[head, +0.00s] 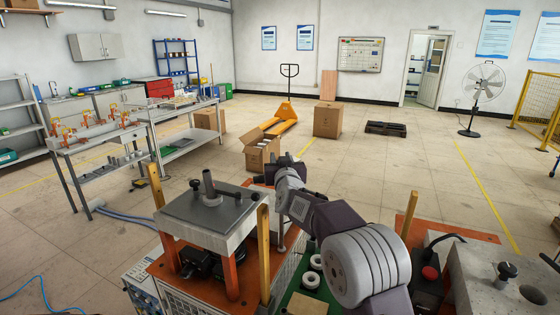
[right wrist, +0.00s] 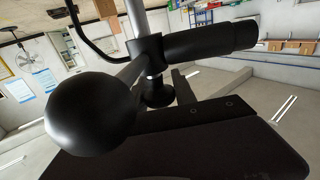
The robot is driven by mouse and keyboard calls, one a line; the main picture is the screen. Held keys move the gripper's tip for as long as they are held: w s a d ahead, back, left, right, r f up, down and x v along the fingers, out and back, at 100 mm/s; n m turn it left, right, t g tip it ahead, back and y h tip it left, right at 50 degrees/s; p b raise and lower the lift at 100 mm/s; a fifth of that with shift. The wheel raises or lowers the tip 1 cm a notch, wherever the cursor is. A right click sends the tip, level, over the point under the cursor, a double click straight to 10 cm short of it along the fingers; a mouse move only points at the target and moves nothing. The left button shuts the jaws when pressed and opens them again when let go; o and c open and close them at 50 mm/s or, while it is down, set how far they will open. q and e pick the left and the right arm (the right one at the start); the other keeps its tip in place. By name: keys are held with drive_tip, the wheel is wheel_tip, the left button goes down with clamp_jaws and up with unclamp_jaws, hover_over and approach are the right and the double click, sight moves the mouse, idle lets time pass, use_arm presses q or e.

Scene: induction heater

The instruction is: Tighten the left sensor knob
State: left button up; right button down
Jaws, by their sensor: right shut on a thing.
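My right gripper (head: 279,165) reaches in from the lower right, past the near machine's plate, and its jaws are small and partly hidden by its wrist. In the right wrist view, my right gripper (right wrist: 157,86) is shut on a small black knob (right wrist: 157,93) below a black clamp. The clamp joins a silver post (right wrist: 137,18) and a black cylindrical sensor (right wrist: 212,40). A large black ball (right wrist: 90,115) stands close to the camera, left of the knob. The head view does not show the knob clearly. My left gripper is not in view.
The near machine has a grey top plate (head: 190,212) with a short upright tube (head: 209,187) and yellow posts beside it. A second machine block (head: 480,280) stands at the lower right. An open cardboard box (head: 261,152) is on the floor beyond.

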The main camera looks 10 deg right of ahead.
drive_tip(key=shift+r, duration=0.2)
idle(0.3)
drive_tip(key=c, duration=1.1)
unclamp_jaws()
drive_tip(key=shift+f, duration=0.1)
drive_tip(key=shift+o, duration=0.2)
drive_tip(key=s+b, duration=0.1)
drive_tip(key=s, duration=0.6)
drive_tip(key=shift+s+a+b, duration=0.2)
drive_tip(key=shift+a+b, duration=0.1)
drive_tip(key=shift+b, duration=0.05)
